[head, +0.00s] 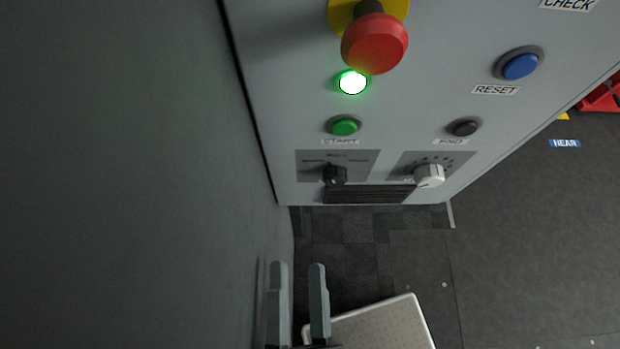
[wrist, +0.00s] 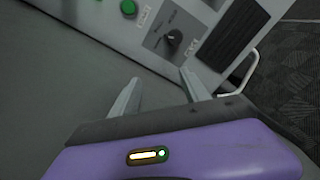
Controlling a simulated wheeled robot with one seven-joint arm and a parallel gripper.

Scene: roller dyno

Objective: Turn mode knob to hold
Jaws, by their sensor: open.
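A black knob (head: 335,175) sits on a dark grey plate low on the left of the grey panel; its markings are too small to read surely. It also shows in the wrist view (wrist: 174,38), beyond my fingertips, with its pointer not clearly readable. A white knob (head: 430,175) with a tick scale sits to its right. I cannot read which one is labelled mode. My gripper (head: 298,267) is open and empty, below the panel in the head view. In the wrist view my gripper (wrist: 160,77) is short of the black knob, touching nothing.
Above the knobs are a green button (head: 344,126), a dark button (head: 463,127), a lit green lamp (head: 352,82), a red mushroom button (head: 375,43) and a blue reset button (head: 520,66). A black vent (head: 369,194) lies below the knobs. A grey wall (head: 120,170) stands close left.

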